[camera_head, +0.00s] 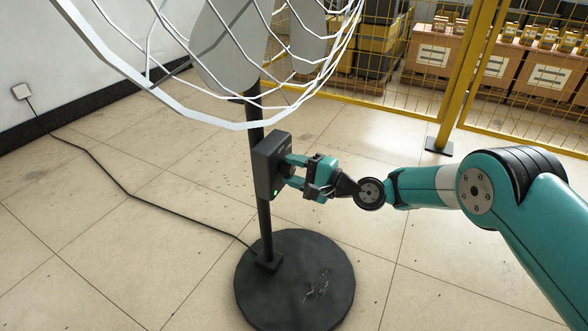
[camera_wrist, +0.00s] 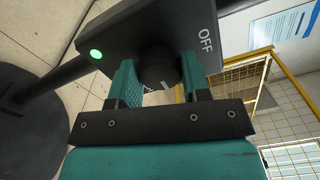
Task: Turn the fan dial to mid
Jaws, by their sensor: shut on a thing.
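The fan's control box (camera_head: 270,163) is dark and mounted on the stand's pole. Its round black dial (camera_wrist: 157,66) shows in the wrist view, with a light pointer mark on it, seen near its lower edge. The word OFF (camera_wrist: 206,40) is printed on the box face to the right of the dial; other labels are hidden or unreadable. A green light (camera_wrist: 96,54) glows at the left of the box face. My gripper (camera_head: 290,170) reaches the box from the right. Its two teal fingers, also in the wrist view (camera_wrist: 158,78), are shut on the dial.
The fan's wire cage (camera_head: 250,124) hangs above the box. Its round black base (camera_head: 295,290) stands on the tiled floor. A cable (camera_head: 128,192) runs to a wall socket (camera_head: 21,91). A yellow mesh fence (camera_head: 420,112) stands behind, with boxes beyond it.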

